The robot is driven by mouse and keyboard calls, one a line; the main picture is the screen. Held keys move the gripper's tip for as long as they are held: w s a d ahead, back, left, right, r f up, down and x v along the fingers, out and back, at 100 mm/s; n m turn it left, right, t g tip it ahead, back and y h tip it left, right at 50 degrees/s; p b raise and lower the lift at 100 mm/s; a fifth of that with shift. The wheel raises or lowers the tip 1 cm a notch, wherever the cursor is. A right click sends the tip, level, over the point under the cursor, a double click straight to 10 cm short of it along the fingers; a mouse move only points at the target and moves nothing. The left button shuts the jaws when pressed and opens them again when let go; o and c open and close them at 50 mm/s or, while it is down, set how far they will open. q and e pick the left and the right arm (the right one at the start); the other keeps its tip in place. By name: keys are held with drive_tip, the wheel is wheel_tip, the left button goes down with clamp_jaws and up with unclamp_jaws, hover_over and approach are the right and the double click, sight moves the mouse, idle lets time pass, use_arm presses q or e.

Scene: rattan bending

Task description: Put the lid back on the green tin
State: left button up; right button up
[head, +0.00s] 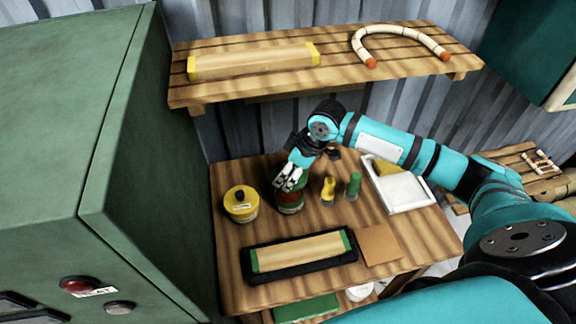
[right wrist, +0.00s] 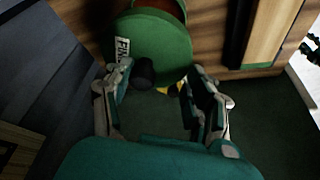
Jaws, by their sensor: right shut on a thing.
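The green tin (head: 290,207) stands on the workbench with its reddish-brown inside partly showing. My right gripper (head: 289,180) is directly over it in the head view. In the right wrist view, the green lid (right wrist: 165,42) with a white label and black knob (right wrist: 144,71) is at my right gripper (right wrist: 158,88), which is shut on it by the knob. A reddish-brown patch of the tin (right wrist: 168,6) shows past the lid's far edge. I cannot tell whether lid and tin touch. My left gripper is not in view.
A yellow tin (head: 241,212) stands left of the green tin; yellow (head: 328,191) and green (head: 353,186) bottles stand right. A white tray (head: 412,205) lies beyond them. A framed wooden piece (head: 300,252) lies in front. A slatted shelf (head: 335,75) overhangs the back.

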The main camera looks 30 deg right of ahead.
drive_tip(key=shift+f+b, duration=0.4)
drive_tip(key=shift+f, duration=0.05)
drive_tip(key=shift+f+b, duration=0.25)
drive_tip(key=shift+b, duration=0.1)
wheel_tip(320, 180, down, 3)
drive_tip(key=b, duration=0.4)
drive_tip(key=shift+f, duration=0.4)
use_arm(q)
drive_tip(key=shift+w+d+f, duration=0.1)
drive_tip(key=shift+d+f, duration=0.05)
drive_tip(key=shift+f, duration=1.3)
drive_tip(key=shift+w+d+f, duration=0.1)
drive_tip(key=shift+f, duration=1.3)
use_arm(e)
drive_tip(key=shift+f, duration=0.6)
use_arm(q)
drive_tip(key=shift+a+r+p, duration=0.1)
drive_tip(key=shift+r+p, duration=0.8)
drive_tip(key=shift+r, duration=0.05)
use_arm(e)
drive_tip(key=shift+r, duration=0.1)
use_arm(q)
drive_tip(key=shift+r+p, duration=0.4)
use_arm(e)
drive_tip(key=shift+f, duration=0.2)
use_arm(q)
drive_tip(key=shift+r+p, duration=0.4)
